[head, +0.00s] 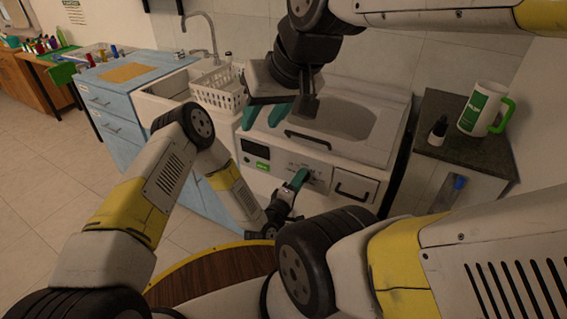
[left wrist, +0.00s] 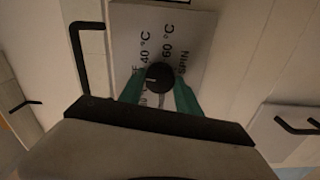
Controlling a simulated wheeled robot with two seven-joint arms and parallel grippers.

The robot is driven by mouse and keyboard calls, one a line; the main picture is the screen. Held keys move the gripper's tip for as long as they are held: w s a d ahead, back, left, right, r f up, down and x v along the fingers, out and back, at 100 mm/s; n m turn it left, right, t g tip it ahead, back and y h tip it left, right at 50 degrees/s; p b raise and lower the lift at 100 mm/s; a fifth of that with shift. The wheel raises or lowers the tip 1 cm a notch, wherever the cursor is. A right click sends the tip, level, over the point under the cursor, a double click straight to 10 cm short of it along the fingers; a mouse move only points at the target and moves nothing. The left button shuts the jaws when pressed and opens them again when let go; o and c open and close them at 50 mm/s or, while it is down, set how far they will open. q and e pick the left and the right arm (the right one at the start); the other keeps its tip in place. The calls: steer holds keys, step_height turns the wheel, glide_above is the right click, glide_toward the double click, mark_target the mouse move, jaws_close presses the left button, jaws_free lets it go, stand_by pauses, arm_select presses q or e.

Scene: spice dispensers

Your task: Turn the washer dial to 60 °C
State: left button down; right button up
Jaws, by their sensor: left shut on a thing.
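The washer (head: 345,120) is a white machine with a front control panel (head: 322,177). The dial (left wrist: 159,78) is a round black knob on a label plate (left wrist: 194,55) in the left wrist view. "40 °C", "60 °C" and "SPIN" are readable on the plate; lower labels are partly hidden by the fingers. The dial's white mark lies on its left side in that picture. My left gripper (head: 298,180) is shut on the dial, its green fingers also in the left wrist view (left wrist: 158,92). My right gripper (head: 266,115) is open and empty above the washer's front edge.
A black handle (head: 308,140) and a drawer handle (head: 351,191) are near the dial. A white basket (head: 218,90) stands by the sink at left. A mug (head: 481,108) and small bottle (head: 437,131) stand on the dark counter at right.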

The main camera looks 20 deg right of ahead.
arm_select(q)
steer(key=shift+f+m, duration=0.1)
steer(key=shift+m, duration=8.9)
steer(key=c, duration=0.8)
jaws_free()
steer(key=shift+c, duration=0.2)
steer(key=v, duration=0.8)
